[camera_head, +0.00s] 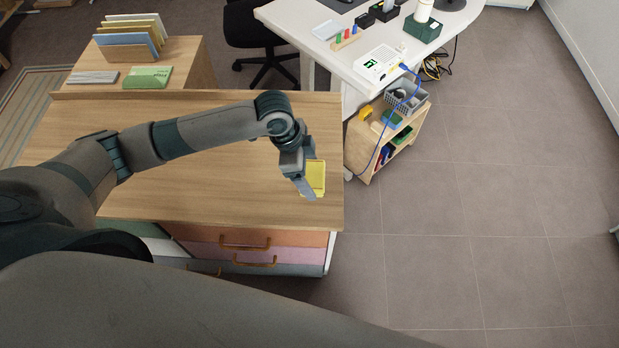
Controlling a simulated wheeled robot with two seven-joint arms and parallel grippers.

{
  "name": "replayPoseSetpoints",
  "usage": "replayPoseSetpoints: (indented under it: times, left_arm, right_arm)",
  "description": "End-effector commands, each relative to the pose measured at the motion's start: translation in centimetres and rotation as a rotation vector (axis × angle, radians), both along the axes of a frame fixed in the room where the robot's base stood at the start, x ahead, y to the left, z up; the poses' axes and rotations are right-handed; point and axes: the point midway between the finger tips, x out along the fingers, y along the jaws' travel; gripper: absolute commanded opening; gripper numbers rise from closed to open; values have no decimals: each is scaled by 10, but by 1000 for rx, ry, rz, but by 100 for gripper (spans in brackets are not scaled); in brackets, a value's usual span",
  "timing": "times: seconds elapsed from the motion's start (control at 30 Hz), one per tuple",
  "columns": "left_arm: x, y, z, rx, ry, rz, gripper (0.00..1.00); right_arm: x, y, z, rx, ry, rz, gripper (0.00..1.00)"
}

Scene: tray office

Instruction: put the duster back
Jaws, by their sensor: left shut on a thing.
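A small yellow rectangular thing (317,176), apparently the duster, is at my left gripper (307,188), near the right edge of the wooden desktop (200,185). My left gripper points down and is shut on it, with the fingers covering its left side. I cannot tell whether its underside touches the wood. My right gripper is out of view.
Drawers with brown handles (245,245) are under the desktop's front edge. File holders (128,40) and a green box (147,77) stand at the back left. A white desk (340,50) and wooden shelf cart (390,140) are beyond. The right floor is clear.

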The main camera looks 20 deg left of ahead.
Motion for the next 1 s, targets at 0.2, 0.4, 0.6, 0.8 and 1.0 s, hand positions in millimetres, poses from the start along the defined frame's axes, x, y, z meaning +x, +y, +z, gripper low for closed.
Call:
replayPoseSetpoints:
  times: [0.2, 0.4, 0.6, 0.8, 1.0]
  left_arm:
    - [1, 1, -1, 0, 0, 0, 56]
    - [0, 1, -4, -1, 2, 0, 56]
    - [0, 1, -25, 0, 3, 1, 56]
    - [0, 1, -41, 0, 1, 0, 56]
    - [0, 1, -41, 0, 0, 0, 56]
  right_arm:
    - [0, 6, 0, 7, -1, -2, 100]
    - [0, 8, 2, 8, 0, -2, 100]
    - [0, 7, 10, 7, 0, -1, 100]
    - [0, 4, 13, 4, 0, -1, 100]
    - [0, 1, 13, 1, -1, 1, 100]
